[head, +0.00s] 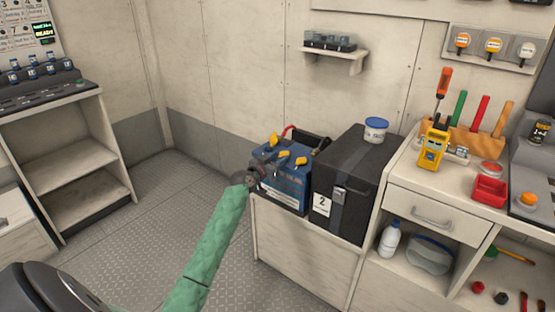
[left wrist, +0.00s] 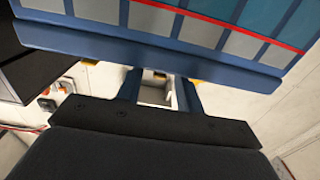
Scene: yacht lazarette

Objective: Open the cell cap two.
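The blue battery (head: 290,190) stands on the low cabinet, with several yellow cell caps (head: 283,155) on its top. Which cap is number two cannot be read. My left gripper (head: 268,172) is at the battery's left front corner, close to the top edge, at the end of my green arm. In the left wrist view its two fingers (left wrist: 158,88) are apart with a gap between them; their tips are hidden behind the battery's edge. The battery's side (left wrist: 165,45) with grey squares and a red stripe fills the top of that view. My right gripper is not in view.
A black box marked 2 (head: 350,185) stands right beside the battery, with a blue-lidded tub (head: 376,130) on it. A red cable (head: 289,130) runs behind the battery. The workbench (head: 435,205) with tools is to the right. The floor at left is clear.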

